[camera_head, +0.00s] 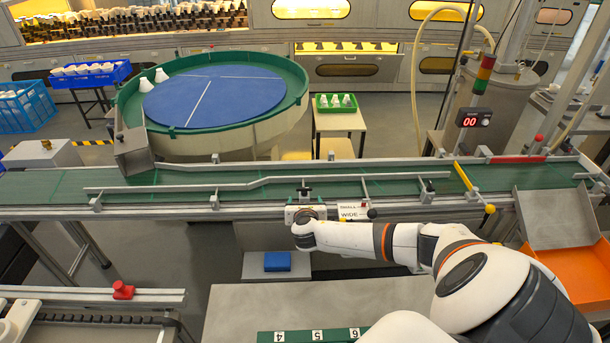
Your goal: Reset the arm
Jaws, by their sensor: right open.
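My right arm reaches in from the lower right. Its gripper (303,217) is at the front edge of the conveyor, over a small light box there. The wrist covers most of the fingers, and I see nothing held in them. Beside it on the right is a white label (351,212) reading "SMALL" and "WIDE", with a dark knob (372,213) at its right end. A bent metal guide arm (230,186) lies along the green conveyor belt (400,186) behind the gripper. I cannot tell which part the task calls the arm. My left gripper is not in view.
A round green-rimmed table (297,97) with a blue disc and two white bulbs stands behind the conveyor. A yellow bar (464,178) crosses the belt at right. A counter display (474,118) reads 00. A metal chute and orange tray (570,275) are at right.

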